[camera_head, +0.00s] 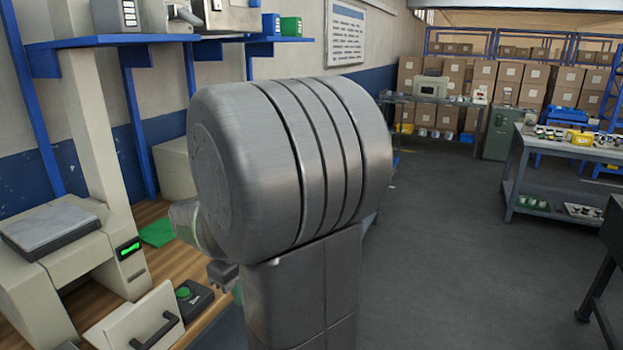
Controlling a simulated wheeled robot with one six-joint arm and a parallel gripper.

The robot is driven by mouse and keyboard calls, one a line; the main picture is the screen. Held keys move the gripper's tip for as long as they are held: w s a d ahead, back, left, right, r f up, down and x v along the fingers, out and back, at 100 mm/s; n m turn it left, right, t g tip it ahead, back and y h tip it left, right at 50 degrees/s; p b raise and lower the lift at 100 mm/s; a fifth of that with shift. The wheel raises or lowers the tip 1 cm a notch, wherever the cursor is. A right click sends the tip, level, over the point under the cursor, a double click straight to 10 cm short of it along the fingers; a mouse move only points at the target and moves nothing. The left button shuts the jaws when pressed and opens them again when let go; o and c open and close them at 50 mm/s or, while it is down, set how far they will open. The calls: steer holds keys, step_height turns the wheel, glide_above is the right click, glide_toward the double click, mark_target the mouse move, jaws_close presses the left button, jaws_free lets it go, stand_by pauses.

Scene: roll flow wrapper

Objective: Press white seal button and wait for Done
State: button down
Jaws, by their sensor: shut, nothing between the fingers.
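A beige machine (75,255) stands at the lower left, with a grey top plate and a small panel with a lit green display (128,248). The text on the display is too small to read. A black box with a round green button (183,292) sits on the wooden bench to the right of the machine. I cannot make out a white seal button; my own arm hides part of the bench. My gripper (223,274) shows small and partly hidden behind my arm, just right of and above the black button box. It is shut and appears empty.
A beige cover with a dark handle (155,331) is at the bench's front. A green mat (158,232) lies on the wooden bench (175,262). A blue shelf (130,40) hangs above. The floor (445,240) to the right is clear, with tables and stacked boxes beyond.

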steer(key=a+r+n+p, duration=0.1)
steer(key=a+r+n, duration=0.1)
steer(key=a, duration=0.5)
steer(key=s+a+r+n+p, duration=0.1)
steer(key=a+r+n, duration=0.1)
steer(key=a, duration=0.5)
steer(key=shift+s+a+r+n, duration=0.2)
steer(key=shift+s+n, duration=0.05)
steer(key=shift+n, duration=0.05)
steer(key=shift+w, duration=0.1)
